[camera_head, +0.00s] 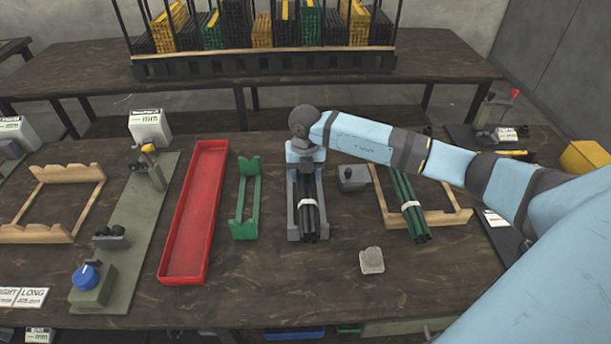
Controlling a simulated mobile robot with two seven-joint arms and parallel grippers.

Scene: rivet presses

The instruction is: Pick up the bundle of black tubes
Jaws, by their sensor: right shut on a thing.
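The bundle of black tubes (308,222) lies in a grey cradle (292,231) near the middle of the table, with a white band around it. My right gripper (305,172) points down over the far part of the bundle and is shut on it. The gripper's fingers are mostly hidden by its wrist. The bundle still sits low between the cradle's sides; I cannot tell whether it is lifted at all. My left gripper is not in view.
A green cradle (246,228) and a long red tray (166,262) stand to the left. A bundle of green tubes (413,222) rests on a wooden rack (452,217) to the right, under my right arm. A grey block (371,261) sits in front.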

